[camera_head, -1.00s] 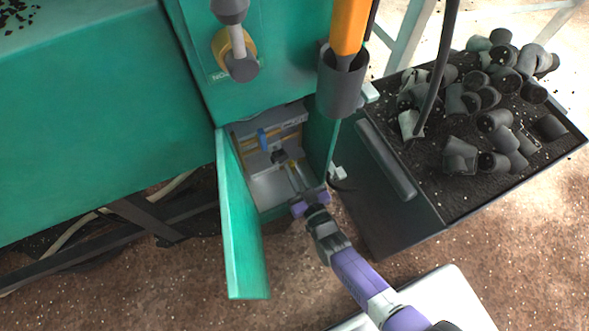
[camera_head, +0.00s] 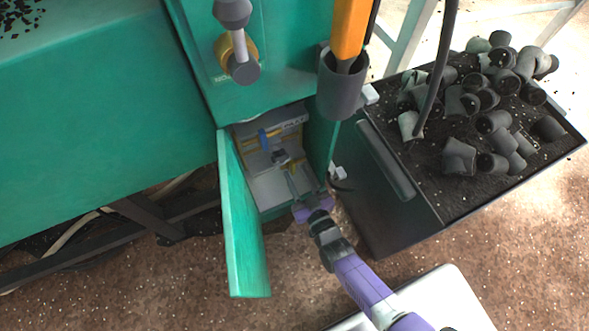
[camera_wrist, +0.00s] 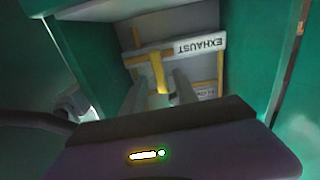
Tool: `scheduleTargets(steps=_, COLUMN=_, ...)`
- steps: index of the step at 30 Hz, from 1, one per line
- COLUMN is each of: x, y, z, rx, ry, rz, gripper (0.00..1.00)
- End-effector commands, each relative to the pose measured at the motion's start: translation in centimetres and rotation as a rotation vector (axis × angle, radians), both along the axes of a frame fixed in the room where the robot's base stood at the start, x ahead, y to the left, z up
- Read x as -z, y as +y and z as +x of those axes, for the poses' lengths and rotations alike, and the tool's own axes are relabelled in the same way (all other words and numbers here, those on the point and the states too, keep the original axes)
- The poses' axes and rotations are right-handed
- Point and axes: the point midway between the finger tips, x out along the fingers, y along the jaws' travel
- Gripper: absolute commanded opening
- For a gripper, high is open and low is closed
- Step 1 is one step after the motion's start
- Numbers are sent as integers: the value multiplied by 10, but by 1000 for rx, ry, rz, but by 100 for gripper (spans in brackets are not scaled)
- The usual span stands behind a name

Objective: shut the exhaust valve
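The exhaust valve is inside an open green cabinet (camera_head: 320,150). In the wrist view an upside-down EXHAUST label (camera_wrist: 201,46) marks a yellow pipe run, with a yellow upright piece (camera_wrist: 158,76), which looks like the valve's handle, below and left of it. My gripper (camera_wrist: 160,85) is open. Its two grey fingers point into the cabinet, and the yellow piece shows between their tips. I cannot tell whether they touch it. In the head view my gripper (camera_head: 290,174) reaches in low through the cabinet opening. A blue handle (camera_head: 263,140) is farther back on the left.
The green cabinet door (camera_head: 243,225) stands open to the left of my arm. A dark bin (camera_head: 440,205) with several grey pipe pieces is at the right. A grey cup with an orange handle (camera_head: 347,30) hangs above the cabinet.

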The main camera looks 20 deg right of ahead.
Motion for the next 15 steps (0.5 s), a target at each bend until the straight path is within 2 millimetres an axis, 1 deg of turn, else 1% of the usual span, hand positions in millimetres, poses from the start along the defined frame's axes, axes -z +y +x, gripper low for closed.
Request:
scheduleTargets(steps=1, x=-3, y=0, z=-10, rx=-1, ry=3, rz=-1, gripper=35)
scheduleTargets(steps=3, x=-2, y=0, z=-23, rx=-1, ry=4, rz=-1, gripper=35)
scheduleTargets(steps=7, x=-2, y=0, z=-42, rx=-1, ry=3, rz=-1, gripper=35)
scheduleTargets(steps=12, x=-1, y=0, z=-56, rx=-1, ry=2, rz=-1, gripper=35)
scheduleTargets(steps=15, x=0, y=0, z=-59, rx=-1, ry=1, rz=-1, gripper=35)
